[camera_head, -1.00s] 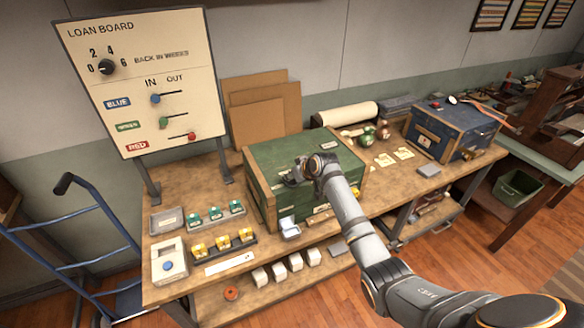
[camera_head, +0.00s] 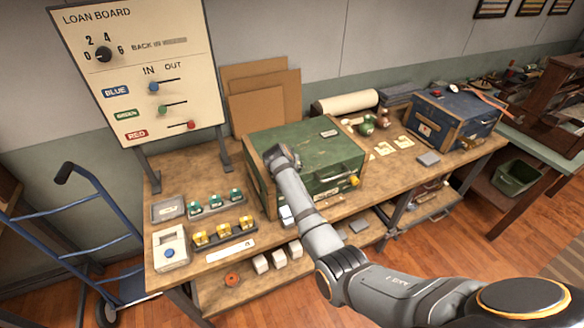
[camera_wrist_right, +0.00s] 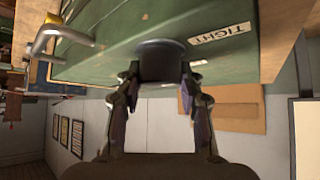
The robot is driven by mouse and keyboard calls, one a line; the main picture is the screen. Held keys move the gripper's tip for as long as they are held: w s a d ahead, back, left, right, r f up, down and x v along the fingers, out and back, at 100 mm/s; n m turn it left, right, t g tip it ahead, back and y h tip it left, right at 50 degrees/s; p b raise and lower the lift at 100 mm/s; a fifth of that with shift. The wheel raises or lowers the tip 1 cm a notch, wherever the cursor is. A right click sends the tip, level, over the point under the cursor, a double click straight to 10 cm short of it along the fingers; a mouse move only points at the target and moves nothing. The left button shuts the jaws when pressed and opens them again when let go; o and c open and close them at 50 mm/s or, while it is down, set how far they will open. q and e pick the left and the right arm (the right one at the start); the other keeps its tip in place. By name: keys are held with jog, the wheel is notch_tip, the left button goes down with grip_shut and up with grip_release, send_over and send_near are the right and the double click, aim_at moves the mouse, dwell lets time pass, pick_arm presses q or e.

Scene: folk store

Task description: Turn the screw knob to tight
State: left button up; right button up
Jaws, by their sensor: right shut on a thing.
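The green chest (camera_head: 325,150) with wooden edges stands on the workbench in the head view. In the right wrist view a dark round knob (camera_wrist_right: 163,62) sticks out of the chest's green face (camera_wrist_right: 115,55). A "TIGHT" label (camera_wrist_right: 220,34) is beside the knob, upside down in this view. My right gripper (camera_wrist_right: 159,80) is shut on the knob, one finger on each side. In the head view my right wrist covers the knob and the fingers at the chest's left side. My left gripper is not in view.
A metal handle (camera_wrist_right: 60,36) juts from the chest in the wrist view. The loan board (camera_head: 140,70) stands behind left. Trays with green and yellow pieces (camera_head: 222,234) lie left of the chest. A blue chest (camera_head: 455,118) stands at the right.

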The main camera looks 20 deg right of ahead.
jog(key=shift+f+m+g+h+b, duration=0.1)
jog(key=shift+m+g+h+b, duration=0.25)
jog(key=shift+m+b, duration=0.25)
jog(key=o, duration=1.2)
jog(key=v, duration=0.7)
jog(key=shift+s+a, duration=0.15)
jog(key=shift+s, duration=0.05)
